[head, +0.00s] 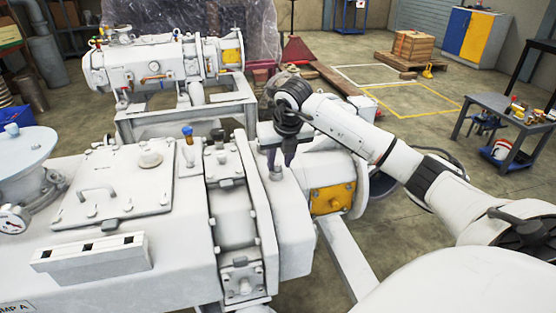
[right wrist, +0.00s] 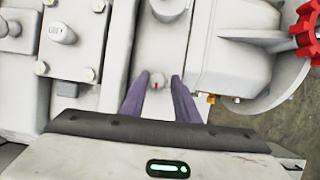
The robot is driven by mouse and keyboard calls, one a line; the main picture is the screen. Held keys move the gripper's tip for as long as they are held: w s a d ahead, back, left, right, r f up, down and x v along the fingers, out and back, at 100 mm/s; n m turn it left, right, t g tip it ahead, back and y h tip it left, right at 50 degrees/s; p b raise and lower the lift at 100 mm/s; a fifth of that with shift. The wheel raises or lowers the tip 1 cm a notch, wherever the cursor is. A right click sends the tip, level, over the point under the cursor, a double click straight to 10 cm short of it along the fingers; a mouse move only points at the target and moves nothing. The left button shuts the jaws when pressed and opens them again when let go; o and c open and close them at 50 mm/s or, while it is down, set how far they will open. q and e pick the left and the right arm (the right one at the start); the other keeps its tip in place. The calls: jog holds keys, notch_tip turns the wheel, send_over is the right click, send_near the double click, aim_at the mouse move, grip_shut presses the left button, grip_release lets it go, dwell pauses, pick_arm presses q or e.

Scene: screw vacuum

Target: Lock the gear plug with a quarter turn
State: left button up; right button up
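The pump (head: 255,205) is a large pale grey housing in the middle of the head view. A small grey plug (head: 276,174), likely the gear plug, stands on its right-hand part. My right gripper (head: 280,161) points down over this plug, with its dark purple fingers just above or around its top. In the right wrist view the fingers (right wrist: 159,78) are apart. A small pale fitting with a red mark (right wrist: 157,86) shows in the gap between them; I cannot tell whether they touch it. My left gripper is not in view.
A blue-topped plug (head: 187,134) stands on the pump to the left. A slotted pale block (head: 90,259) lies at the front left. A yellow plate (head: 331,199) is on the pump's right side. A second pump (head: 150,67) stands behind.

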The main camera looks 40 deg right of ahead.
jog(key=shift+o, duration=0.6)
jog(key=shift+a+f, duration=0.1)
jog(key=shift+f, duration=0.05)
jog(key=shift+a, duration=0.1)
jog(key=shift+w, duration=0.1)
jog(key=v, duration=1)
